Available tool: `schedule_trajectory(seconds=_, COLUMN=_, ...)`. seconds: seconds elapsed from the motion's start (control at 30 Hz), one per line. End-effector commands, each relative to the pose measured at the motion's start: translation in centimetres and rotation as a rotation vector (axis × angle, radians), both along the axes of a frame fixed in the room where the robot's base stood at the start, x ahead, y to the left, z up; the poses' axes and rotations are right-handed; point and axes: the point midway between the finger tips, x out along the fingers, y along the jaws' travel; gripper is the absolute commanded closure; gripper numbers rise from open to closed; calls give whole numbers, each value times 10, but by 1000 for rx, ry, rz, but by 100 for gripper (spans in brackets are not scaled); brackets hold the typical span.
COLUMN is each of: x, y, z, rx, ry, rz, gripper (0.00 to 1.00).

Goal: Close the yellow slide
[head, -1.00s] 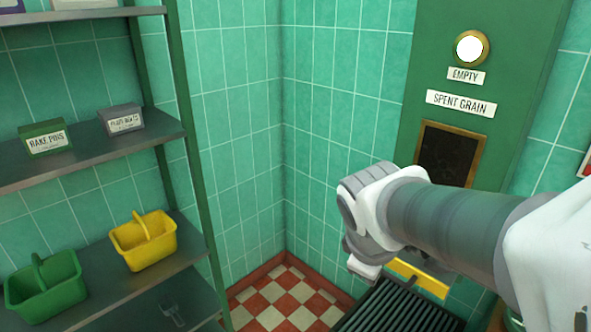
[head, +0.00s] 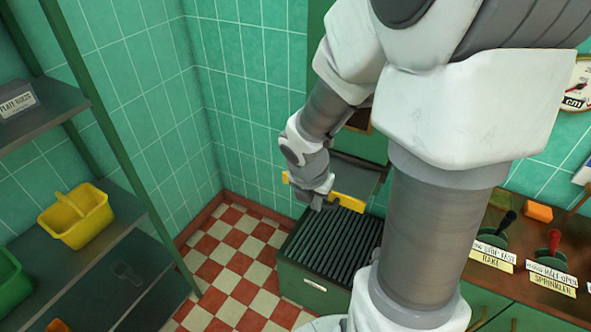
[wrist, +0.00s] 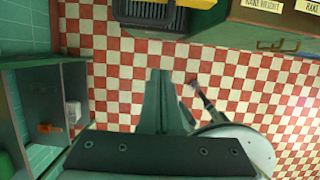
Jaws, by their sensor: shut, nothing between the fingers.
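The yellow slide (head: 348,202) shows in the head view as a yellow bar on the front of a dark grey tray at the green wall unit, above a black slatted grate. My wrist covers part of it, and a yellow bit shows to the left of the wrist. A yellow edge also shows at the top of the wrist view (wrist: 200,4). My gripper (head: 318,205) is in front of the slide, pointing down close to the grate. Its fingers (wrist: 160,74) are together and empty in the wrist view. Whether it touches the slide I cannot tell.
The green box with the slatted grate (head: 328,240) stands below the slide. Shelves with a yellow basket (head: 76,215) are at the left. A counter with labelled levers (head: 548,260) is at the right. Checkered floor (head: 235,260) lies open between shelves and box.

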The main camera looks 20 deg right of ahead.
Motion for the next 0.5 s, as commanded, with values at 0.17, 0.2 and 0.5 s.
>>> schedule_trajectory(seconds=0.17, x=6, y=-8, z=-43, rx=2, ry=4, rz=-1, gripper=100)
schedule_trajectory(seconds=0.2, x=8, y=-9, z=-50, rx=2, ry=2, rz=-1, gripper=100)
schedule_trajectory(seconds=0.5, x=25, y=-32, z=-83, rx=1, ry=-1, rz=-6, gripper=100)
